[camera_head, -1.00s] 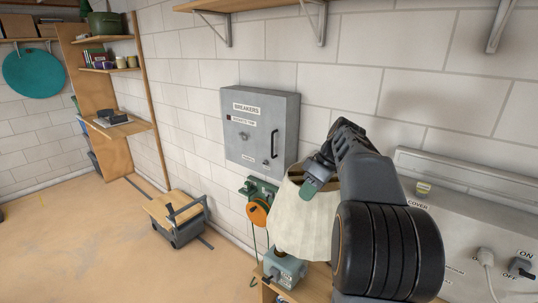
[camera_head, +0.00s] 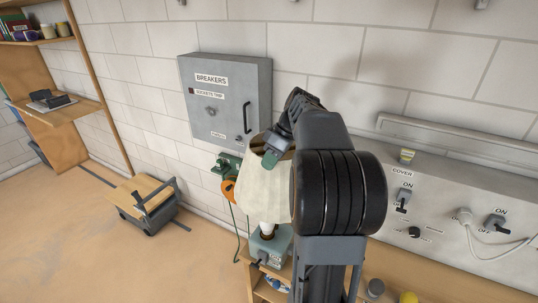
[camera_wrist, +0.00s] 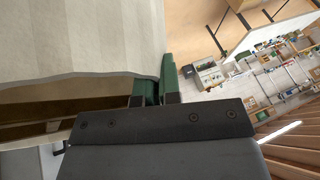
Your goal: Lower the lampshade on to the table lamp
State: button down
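My gripper (camera_head: 274,150) is shut on the rim of the cream lampshade (camera_head: 264,192), which has a wide lower end and a narrower top. In the wrist view the green fingertips (camera_wrist: 158,82) pinch the edge of the lampshade (camera_wrist: 70,38). The shade hangs nearly upright in front of the wall. Directly below it in the picture is the table lamp (camera_head: 270,250), with a grey-green block base and a pale upper part showing under the shade's lower edge. The shade hides the lamp's top, so I cannot tell whether they touch.
Behind are a grey breaker box (camera_head: 227,100) and a green-and-orange tool (camera_head: 228,180). A grey panel with switches (camera_head: 440,205) is at right. A wooden-topped cart (camera_head: 145,200) stands on the floor at left, with open floor around it.

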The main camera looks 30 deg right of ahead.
aim_at(270, 186)
jog(key=shift+f+b, duration=0.6)
jog(key=shift+f, duration=4.1)
jog(key=shift+f+b, duration=2.95)
jog(key=shift+f, duration=1.2)
jog(key=shift+f+b, duration=0.3)
jog(key=shift+b, duration=0.1)
jog(key=c, duration=1.2)
grip_release()
jog(key=shift+c, duration=0.2)
jog(key=b+v, duration=0.1)
jog(key=v, duration=1.3)
jog(key=shift+a, duration=0.15)
